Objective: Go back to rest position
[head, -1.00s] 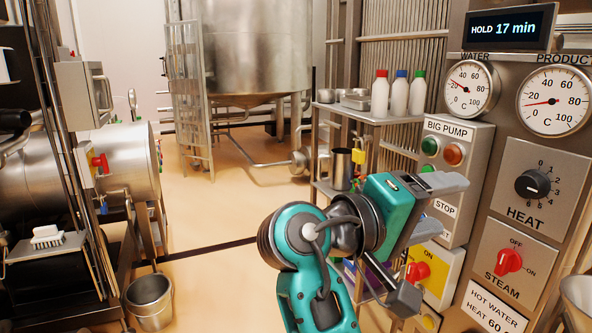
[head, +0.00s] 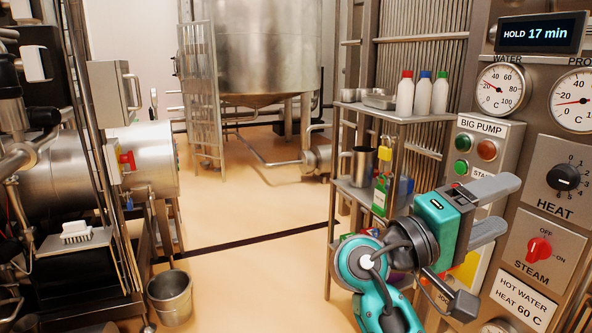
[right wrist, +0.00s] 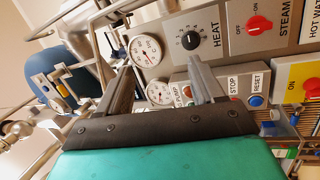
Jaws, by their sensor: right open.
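My right gripper (head: 497,208) is at the lower right of the head view, in front of the control panel. Its two grey fingers are apart and nothing is between them. In the right wrist view the open fingers (right wrist: 160,88) point toward the panel, with gauges and the HEAT knob (right wrist: 191,40) beyond them. I cannot tell whether the fingers touch the panel. My left gripper does not show in either view.
The panel carries a black HEAT knob (head: 565,177), a red STEAM switch (head: 539,250) and the BIG PUMP box (head: 485,150). A shelf (head: 398,115) with several bottles stands behind my right arm. A bucket (head: 171,298) stands on the floor at left. The middle floor (head: 240,220) is clear.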

